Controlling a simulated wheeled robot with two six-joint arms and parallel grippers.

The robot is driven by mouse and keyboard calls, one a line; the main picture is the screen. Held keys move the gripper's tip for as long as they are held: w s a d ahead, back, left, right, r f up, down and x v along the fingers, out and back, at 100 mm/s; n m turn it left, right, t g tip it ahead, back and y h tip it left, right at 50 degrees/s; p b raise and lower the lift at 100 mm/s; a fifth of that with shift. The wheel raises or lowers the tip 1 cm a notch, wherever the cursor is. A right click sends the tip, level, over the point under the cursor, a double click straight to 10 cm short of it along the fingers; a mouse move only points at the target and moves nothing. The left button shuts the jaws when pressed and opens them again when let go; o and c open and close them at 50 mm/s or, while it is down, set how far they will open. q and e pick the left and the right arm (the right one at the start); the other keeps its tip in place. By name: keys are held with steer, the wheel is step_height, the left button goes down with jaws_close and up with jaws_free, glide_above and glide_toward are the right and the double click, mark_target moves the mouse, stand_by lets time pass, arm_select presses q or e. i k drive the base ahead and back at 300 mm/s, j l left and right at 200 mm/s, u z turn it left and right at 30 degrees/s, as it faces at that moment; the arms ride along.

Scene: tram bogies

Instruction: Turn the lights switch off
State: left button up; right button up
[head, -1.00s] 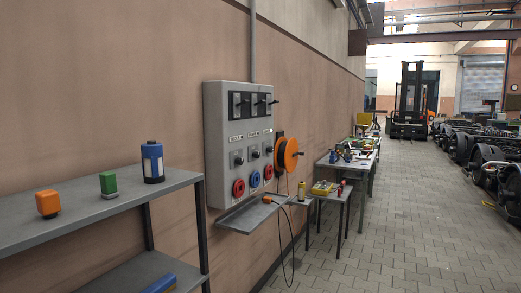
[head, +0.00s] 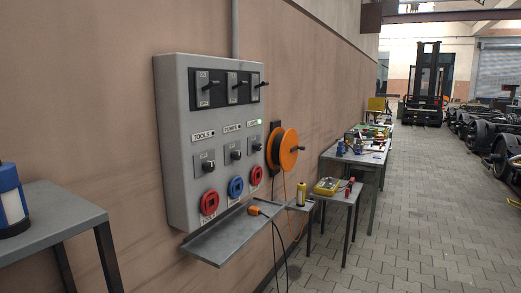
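A grey switch panel (head: 175,150) is fixed to the wall left of the middle. It has three columns, and the first two labels read TOOLS (head: 203,134) and PUMPS (head: 233,129). The third label (head: 252,123) is too small to read surely; a small green lamp (head: 259,121) glows beside it. Each column has a black lever switch at the top; the right one (head: 258,85) is above the third label, its handle sticking out. Below are black rotary knobs, the right one (head: 257,146) under the third label. Neither gripper is in view.
A metal tray (head: 225,238) juts out below the panel, with an orange plug (head: 255,211) and hanging cable. An orange cable reel (head: 284,150) is right of the panel. A shelf (head: 60,222) stands at left, tables (head: 345,165) beyond.

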mark_target(256, 147)
steer(key=i+l, duration=0.2)
steer(key=l, duration=0.15)
steer(key=i+l, duration=0.25)
steer(key=i+l+u, duration=0.1)
steer(key=l, duration=0.3)
steer(key=i+l, duration=0.3)
steer(key=l+u, duration=0.05)
